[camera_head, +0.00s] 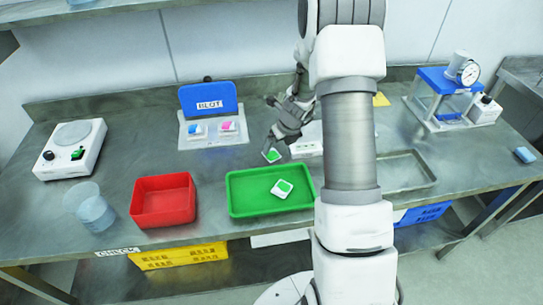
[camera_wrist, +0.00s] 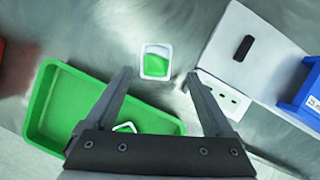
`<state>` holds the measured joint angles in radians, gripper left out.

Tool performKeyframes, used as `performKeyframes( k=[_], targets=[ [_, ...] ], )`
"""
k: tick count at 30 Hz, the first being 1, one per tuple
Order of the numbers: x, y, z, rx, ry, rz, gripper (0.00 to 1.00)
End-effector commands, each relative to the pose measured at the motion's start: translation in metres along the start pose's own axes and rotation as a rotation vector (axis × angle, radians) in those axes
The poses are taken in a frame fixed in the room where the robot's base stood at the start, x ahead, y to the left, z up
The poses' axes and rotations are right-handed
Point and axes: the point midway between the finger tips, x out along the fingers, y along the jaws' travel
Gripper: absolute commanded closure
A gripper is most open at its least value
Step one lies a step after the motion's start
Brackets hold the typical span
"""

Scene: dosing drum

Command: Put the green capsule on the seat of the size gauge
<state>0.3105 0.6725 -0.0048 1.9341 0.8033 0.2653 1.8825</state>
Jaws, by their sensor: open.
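A green capsule in a white square surround (camera_head: 271,155) lies on the bench behind the green tray. In the wrist view this capsule (camera_wrist: 155,62) shows just beyond and between my fingertips. My gripper (camera_head: 275,140) is open and empty above it, with both fingers (camera_wrist: 157,76) apart and clear of it. A second green-and-white piece (camera_head: 282,188) lies in the green tray (camera_head: 236,203).
A red bin (camera_head: 163,201), a beaker (camera_head: 93,208) and a white dial device (camera_head: 71,148) stand left. The BLOT station (camera_head: 210,107) is behind. A white slotted block (camera_head: 306,148) and a metal tray (camera_head: 408,168) are to the right. My arm hides some of the bench.

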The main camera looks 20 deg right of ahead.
Motion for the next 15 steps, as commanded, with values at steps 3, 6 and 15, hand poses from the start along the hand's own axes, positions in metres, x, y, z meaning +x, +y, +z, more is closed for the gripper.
performKeyframes(
  k=[3, 6, 15],
  targets=[
    [0.019, 0.005, -0.006, 0.002, 0.003, 0.003, 0.12],
    [0.033, 0.006, -0.006, 0.001, 0.002, 0.001, 0.12],
    [0.047, 0.006, -0.005, 0.0, 0.0, 0.001, 0.12]
  ],
)
